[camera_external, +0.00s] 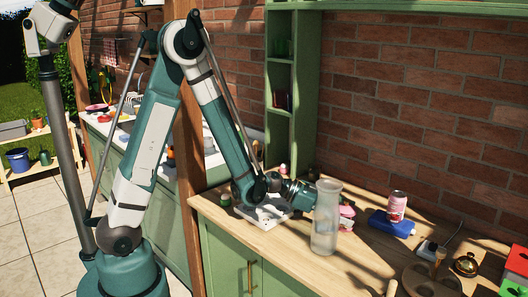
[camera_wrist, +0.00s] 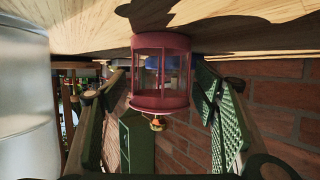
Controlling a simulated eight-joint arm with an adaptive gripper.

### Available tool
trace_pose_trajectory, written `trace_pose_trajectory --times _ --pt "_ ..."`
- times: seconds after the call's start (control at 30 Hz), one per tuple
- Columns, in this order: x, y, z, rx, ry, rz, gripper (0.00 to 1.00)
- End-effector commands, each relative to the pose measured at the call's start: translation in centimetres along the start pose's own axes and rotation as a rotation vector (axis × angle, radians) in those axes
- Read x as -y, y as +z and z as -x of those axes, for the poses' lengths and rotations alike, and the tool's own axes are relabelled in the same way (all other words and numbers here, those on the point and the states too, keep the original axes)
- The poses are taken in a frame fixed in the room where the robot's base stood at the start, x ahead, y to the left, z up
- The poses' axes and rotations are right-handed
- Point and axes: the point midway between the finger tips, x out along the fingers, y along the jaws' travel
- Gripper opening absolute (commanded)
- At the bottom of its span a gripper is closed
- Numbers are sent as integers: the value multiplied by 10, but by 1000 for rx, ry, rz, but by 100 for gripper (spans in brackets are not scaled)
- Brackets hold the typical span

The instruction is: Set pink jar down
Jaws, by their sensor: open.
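The pink jar (camera_wrist: 161,101) has glass panes and a knobbed lid. It appears upside down in the wrist view, its base against the wooden tabletop (camera_wrist: 75,35). It looks upright on the table. In the external view the pink jar (camera_external: 347,213) shows partly behind a tall glass vase (camera_external: 325,232). My gripper (camera_wrist: 160,80) is open, with one finger on each side of the jar and visible gaps between. In the external view the vase hides most of my fingers.
A large pale cylinder (camera_wrist: 25,95), probably the vase, stands close beside one finger. A brass bell (camera_external: 466,264) and a round wooden board (camera_external: 425,282) are farther right. The brick wall (camera_external: 420,110) is behind.

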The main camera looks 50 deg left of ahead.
Motion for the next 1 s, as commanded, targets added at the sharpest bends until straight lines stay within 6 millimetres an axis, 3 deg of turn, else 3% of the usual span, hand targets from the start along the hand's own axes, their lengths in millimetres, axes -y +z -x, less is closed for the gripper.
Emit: trace_pose_trajectory --times 0.2,0.5,0.67,1.0 --pt "0 0 0 0 0 0 60" --pt "0 0 0 0 0 0 21" --pt "0 0 0 0 0 0 4" --pt "0 -4 2 0 0 0 4"
